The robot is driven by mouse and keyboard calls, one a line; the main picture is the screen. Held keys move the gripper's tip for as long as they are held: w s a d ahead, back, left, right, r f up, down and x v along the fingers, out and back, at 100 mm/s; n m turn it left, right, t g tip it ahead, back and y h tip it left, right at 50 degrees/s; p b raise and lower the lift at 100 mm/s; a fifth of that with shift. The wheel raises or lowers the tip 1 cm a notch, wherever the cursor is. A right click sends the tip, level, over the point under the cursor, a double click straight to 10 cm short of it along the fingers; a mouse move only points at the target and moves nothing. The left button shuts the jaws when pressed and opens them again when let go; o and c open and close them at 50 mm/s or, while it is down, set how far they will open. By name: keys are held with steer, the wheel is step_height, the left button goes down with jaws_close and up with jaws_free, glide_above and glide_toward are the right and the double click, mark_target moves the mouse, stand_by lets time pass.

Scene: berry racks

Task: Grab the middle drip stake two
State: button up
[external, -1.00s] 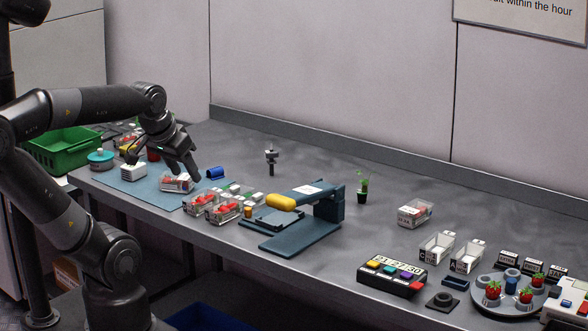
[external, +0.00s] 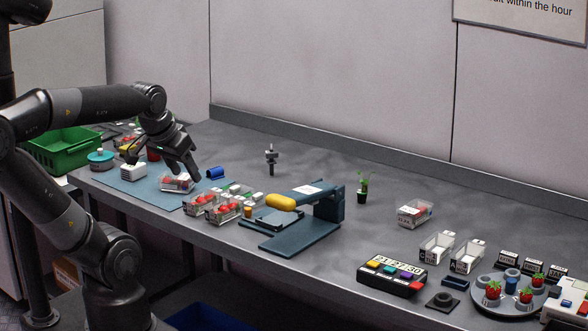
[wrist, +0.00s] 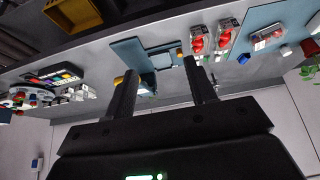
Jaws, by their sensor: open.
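I cannot make out a thing that is surely a drip stake in either view. A small dark upright stand (external: 270,158) is on the bench behind the scale and may be one; its detail is too small to tell. My gripper (external: 165,170) is at the left of the bench, above the blue mat (external: 150,192) in the external view, well left of the stand. In the wrist view my gripper (wrist: 160,66) has its two fingers apart, with nothing held between them.
Clear punnets of strawberries (external: 228,208) stand by the mat. A potted seedling (external: 362,188), a button box (external: 392,277) and a round tray (external: 478,305) lie to the right. The bench's back is mostly clear.

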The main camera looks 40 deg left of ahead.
steer(key=shift+o, duration=1.2)
steer(key=w+a+r+n, duration=0.1)
steer(key=w+a+r, duration=0.15)
steer(key=w, duration=0.45)
steer(key=w+a+r+n, duration=0.1)
steer(key=w+r, duration=0.2)
steer(key=w, duration=0.4)
steer(key=n+g+y, duration=0.2)
steer(key=n+y, duration=0.1)
steer(key=n, duration=0.2)
glide_above(271, 157)
steer(key=s+d, duration=0.1)
step_height(271, 157, down, 16)
steer(key=x, duration=1)
steer(key=shift+s+d+f, duration=0.15)
steer(key=shift+f, duration=0.35)
